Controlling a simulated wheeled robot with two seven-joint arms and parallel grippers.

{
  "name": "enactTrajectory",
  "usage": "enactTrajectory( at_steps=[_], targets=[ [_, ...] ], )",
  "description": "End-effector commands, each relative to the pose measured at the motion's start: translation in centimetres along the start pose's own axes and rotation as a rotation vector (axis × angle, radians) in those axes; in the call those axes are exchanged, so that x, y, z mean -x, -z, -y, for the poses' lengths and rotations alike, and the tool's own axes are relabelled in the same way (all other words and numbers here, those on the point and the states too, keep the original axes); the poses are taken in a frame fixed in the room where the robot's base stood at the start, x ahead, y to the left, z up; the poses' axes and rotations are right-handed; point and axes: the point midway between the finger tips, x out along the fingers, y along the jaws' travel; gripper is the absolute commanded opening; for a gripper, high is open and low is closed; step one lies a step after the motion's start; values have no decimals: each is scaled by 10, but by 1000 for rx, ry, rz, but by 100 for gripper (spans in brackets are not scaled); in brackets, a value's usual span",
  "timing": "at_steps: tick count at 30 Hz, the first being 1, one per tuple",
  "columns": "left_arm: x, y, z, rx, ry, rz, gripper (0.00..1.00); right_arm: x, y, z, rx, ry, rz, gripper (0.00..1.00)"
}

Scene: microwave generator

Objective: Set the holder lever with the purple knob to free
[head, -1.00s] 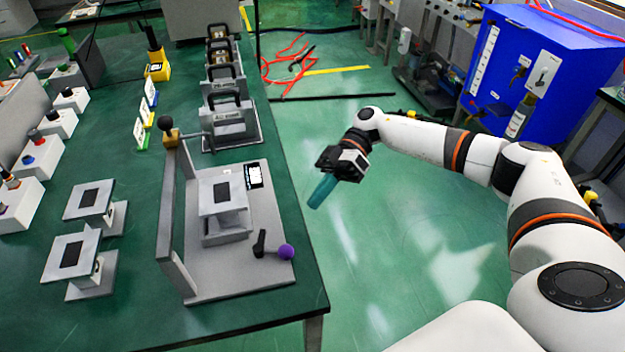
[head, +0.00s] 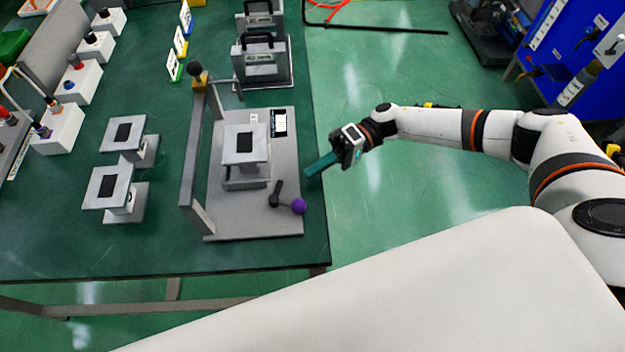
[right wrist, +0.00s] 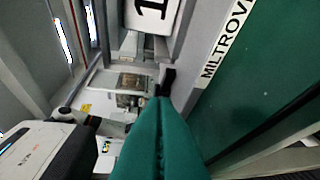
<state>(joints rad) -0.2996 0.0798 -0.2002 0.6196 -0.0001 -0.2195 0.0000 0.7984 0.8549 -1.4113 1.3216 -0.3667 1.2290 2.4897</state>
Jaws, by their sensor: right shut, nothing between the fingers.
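The holder is a grey plate (head: 255,222) near the right edge of the green table. Its short black lever (head: 276,192) has a round purple knob (head: 299,206) at its end, pointing right toward the plate's front right corner. My right gripper (head: 308,172) has long teal fingers, pressed together and empty. In the head view it is right of the holder, above and right of the purple knob, apart from it. The teal fingers also fill the lower middle of the right wrist view (right wrist: 160,135); the purple knob does not show there. My left gripper is not in view.
On the plate stand a grey raised block (head: 244,145) and a tall grey upright (head: 188,170) with a black-knobbed arm. Two grey stands (head: 110,186) are at left, and handled grey fixtures (head: 262,62) behind.

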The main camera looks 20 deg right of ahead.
Motion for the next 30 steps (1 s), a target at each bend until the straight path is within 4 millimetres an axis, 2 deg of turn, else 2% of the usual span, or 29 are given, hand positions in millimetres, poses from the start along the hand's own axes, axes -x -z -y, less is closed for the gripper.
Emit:
enactTrajectory(
  at_steps=[3,9,30],
  targets=[
    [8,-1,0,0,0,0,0,-16,12,-2,-2,0,-1,0],
    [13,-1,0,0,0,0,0,-30,26,-1,0,0,-1,0],
    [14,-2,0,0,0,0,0,-32,29,0,1,1,4,0]
  ],
)
